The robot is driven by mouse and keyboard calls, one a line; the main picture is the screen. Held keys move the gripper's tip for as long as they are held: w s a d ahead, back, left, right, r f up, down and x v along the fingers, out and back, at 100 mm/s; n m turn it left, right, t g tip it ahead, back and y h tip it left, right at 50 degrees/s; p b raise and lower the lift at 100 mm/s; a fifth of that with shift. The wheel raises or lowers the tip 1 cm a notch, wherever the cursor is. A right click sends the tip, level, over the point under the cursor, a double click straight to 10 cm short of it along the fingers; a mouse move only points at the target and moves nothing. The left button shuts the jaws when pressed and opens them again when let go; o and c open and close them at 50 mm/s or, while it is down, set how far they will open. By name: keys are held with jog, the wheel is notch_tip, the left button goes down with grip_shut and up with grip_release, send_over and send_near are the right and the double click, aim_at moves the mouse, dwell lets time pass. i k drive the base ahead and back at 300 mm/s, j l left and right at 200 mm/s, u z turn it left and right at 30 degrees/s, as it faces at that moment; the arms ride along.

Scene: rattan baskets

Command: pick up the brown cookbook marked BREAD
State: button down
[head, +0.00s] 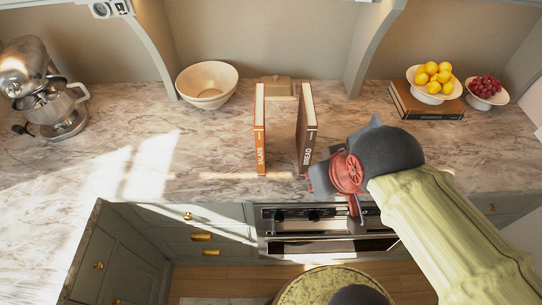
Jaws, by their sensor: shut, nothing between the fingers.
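The brown cookbook marked BREAD (307,132) stands upright on the marble counter, its spine toward me. My gripper (340,180) is just right of the BREAD book, near the counter's front edge. It is shut and empty. Its fingertips are partly hidden by its own body, and I cannot tell how far it is from the book.
A cream bowl (206,88) and a beige lidded dish (277,88) are behind the books. A stand mixer (45,95) is far left. An oven (320,243) is below.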

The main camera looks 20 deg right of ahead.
aim_at(307, 128)
jog(key=i+j+z, duration=0.1)
jog(key=z, duration=0.15)
jog(key=i+j+z, duration=0.25)
jog(key=k+j+z, duration=0.2)
jog(key=k, duration=0.2)
jog(key=k+j+z, duration=0.4)
jog(key=k, duration=0.4)
